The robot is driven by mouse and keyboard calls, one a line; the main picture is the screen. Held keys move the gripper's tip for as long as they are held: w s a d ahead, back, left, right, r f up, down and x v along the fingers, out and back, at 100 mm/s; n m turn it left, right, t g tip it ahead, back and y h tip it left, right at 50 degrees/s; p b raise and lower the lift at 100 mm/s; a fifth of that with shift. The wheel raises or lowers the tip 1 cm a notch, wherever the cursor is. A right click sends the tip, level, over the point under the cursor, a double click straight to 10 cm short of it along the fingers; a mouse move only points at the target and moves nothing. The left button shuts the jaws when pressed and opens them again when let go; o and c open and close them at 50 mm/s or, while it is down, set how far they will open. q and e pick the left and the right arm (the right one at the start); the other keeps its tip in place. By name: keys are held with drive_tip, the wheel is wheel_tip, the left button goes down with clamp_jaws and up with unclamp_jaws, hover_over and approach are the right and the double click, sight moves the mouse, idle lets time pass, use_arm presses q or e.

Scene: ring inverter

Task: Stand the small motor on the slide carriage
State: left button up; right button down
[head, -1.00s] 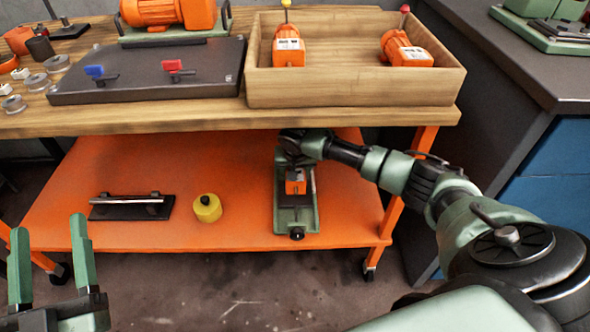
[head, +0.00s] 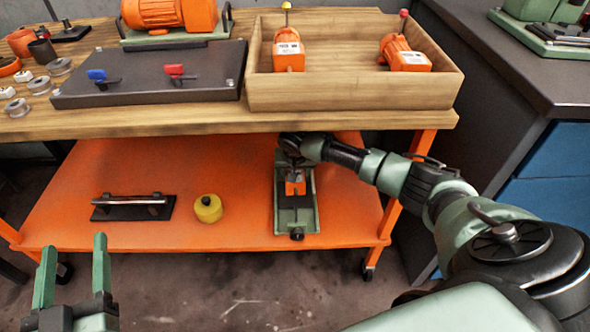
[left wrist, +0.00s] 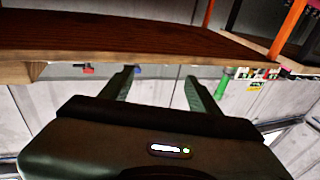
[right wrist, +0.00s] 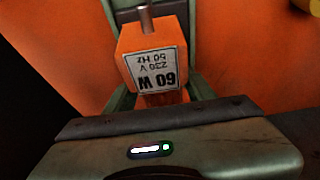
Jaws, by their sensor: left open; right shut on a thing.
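The small orange motor (head: 295,187) is in my right gripper (head: 294,168), over the green slide (head: 297,217) on the orange lower shelf. In the right wrist view the motor (right wrist: 154,68) shows a "60 W" label and a metal shaft, with a green finger on each side of it. My gripper covers part of the motor in the head view. The carriage under it is mostly hidden, and I cannot tell whether the motor touches it. My left gripper (head: 73,245) is open and empty, in front of the shelf at the lower left.
A black plate with a bar handle (head: 132,207) and a yellow cylinder (head: 208,209) sit on the shelf, left of the slide. Above, the wooden tabletop (head: 200,122) holds a crate (head: 350,92) with two orange motors. A dark cabinet (head: 500,95) stands at right.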

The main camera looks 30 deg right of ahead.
drive_tip(key=shift+w+f, duration=0.15)
drive_tip(key=shift+f, duration=0.7)
drive_tip(key=shift+f+b, duration=0.4)
drive_tip(key=shift+f, duration=0.65)
drive_tip(key=shift+f+b, duration=0.3)
drive_tip(key=shift+f, duration=0.35)
use_arm(q)
drive_tip(key=s+r+t+h, duration=0.1)
drive_tip(key=s+r+t, duration=0.2)
drive_tip(key=r+t, duration=0.2)
drive_tip(key=shift+d+r+h, duration=0.15)
drive_tip(key=shift+r+h, duration=0.25)
drive_tip(key=shift+r, duration=1.3)
use_arm(e)
drive_tip(key=shift+f, duration=0.6)
